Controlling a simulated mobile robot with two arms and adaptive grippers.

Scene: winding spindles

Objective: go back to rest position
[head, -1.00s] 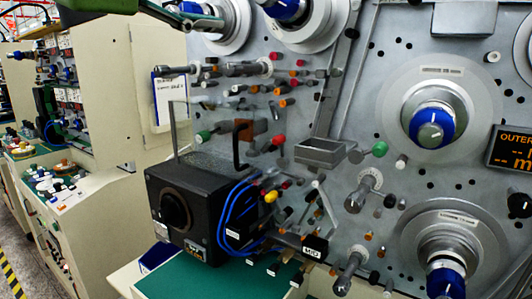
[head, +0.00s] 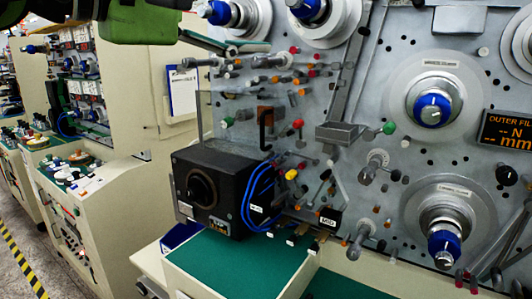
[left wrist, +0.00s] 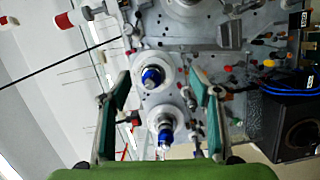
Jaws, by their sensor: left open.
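My left gripper (head: 240,46) shows at the top left of the head view, with its green body and one grey-green finger in front of the machine's upper left. In the left wrist view its two fingers stand wide apart, open and empty (left wrist: 158,86), with two spindles beyond them. The spindles have blue hubs on pale discs: one upper left (head: 217,13), one at top centre (head: 310,10), one at right (head: 432,110) and one lower right (head: 444,245). No finger touches a spindle in the left wrist view. My right gripper is not in view.
A black box (head: 215,190) with blue cables juts out above a green-topped ledge (head: 240,265). Small pegs, rollers and a grey tray (head: 340,132) stick out of the grey panel. A cream cabinet (head: 95,195) stands at left, beside floor with yellow-black tape (head: 22,255).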

